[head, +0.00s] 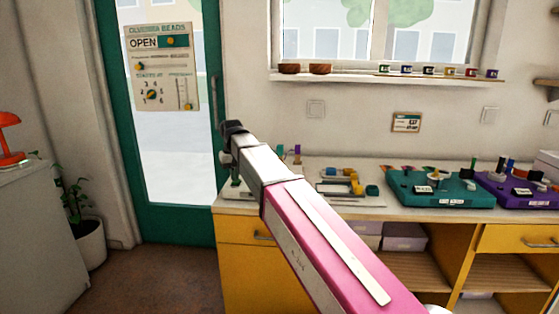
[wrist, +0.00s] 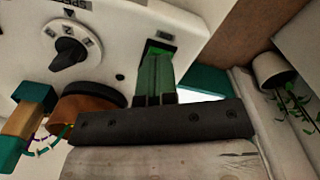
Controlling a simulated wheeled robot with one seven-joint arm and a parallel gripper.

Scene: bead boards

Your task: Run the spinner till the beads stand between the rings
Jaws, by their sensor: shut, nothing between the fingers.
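In the wrist view a white panel (wrist: 190,22) carries a black dial knob (wrist: 68,52) with a partly cut-off label that seems to begin "SPE". A brown bowl-like part with a dark rim (wrist: 85,108), probably the spinner, sits below the knob, partly hidden by my gripper. A curved string of tiny coloured beads (wrist: 62,140) shows at its left. I cannot make out the rings. My arm mostly hides this spot in the head view.
A teal and wooden piece (wrist: 22,120) stands left of the bowl. On the counter are a teal board (head: 455,203), a purple board (head: 535,203) and a light tray (head: 370,201) with small coloured pieces. A glass door and potted plant (head: 88,240) are at left.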

